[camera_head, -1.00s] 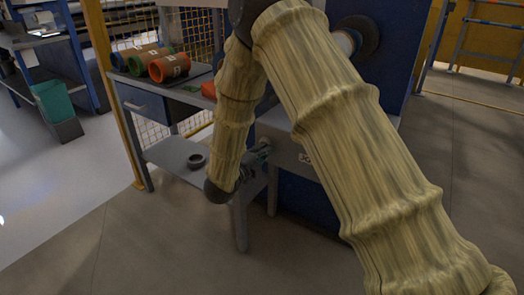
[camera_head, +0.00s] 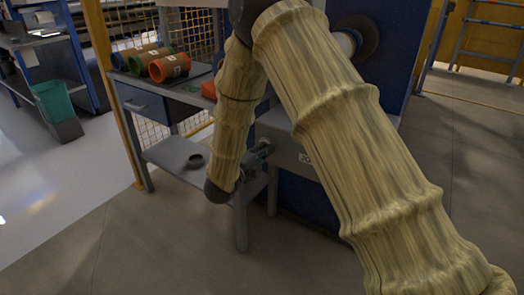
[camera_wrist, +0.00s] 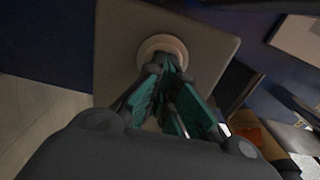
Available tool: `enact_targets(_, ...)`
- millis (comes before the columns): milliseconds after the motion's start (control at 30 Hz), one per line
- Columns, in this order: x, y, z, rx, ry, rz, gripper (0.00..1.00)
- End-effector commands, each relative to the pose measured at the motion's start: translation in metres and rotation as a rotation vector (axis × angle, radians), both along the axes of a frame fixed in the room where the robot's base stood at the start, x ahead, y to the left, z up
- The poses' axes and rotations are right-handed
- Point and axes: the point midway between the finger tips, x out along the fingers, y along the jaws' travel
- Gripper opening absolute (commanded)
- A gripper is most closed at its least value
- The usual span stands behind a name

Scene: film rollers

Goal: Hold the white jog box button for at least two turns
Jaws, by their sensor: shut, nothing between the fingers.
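The jog box (camera_wrist: 118,45) is a grey, flat-faced box that fills the upper middle of the wrist view. Its round white button (camera_wrist: 151,44) shows as a pale ring on that face. My gripper (camera_wrist: 172,62) has its teal-padded fingers together and empty, with the tips in front of the button. The fingers hide the button's lower part, and I cannot tell whether they press on it. In the head view my gripper (camera_head: 263,152) is at the box's left side (camera_head: 282,142), partly behind my forearm. The button is hidden there.
A workbench (camera_head: 190,93) holds several coloured rollers (camera_head: 168,67). A dark ring (camera_head: 195,160) lies on its lower shelf (camera_head: 172,153). A large roller end (camera_head: 355,42) juts from the blue machine (camera_head: 392,60). A teal bin (camera_head: 52,100) stands left; the floor in front is clear.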

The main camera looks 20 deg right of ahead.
Motion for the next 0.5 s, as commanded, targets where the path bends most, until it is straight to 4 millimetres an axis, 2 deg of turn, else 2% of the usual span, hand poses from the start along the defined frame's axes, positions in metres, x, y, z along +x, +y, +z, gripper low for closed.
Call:
enact_targets(33, 0.003, -0.009, 0.006, -0.007, -0.013, -0.012, 0.0)
enact_targets(233, 0.001, -0.005, 0.007, -0.007, -0.013, -0.011, 0.0)
enact_targets(367, -0.006, 0.008, 0.006, -0.006, -0.01, -0.009, 0.0)
enact_targets(500, -0.017, 0.03, 0.005, -0.005, -0.008, -0.003, 0.0)
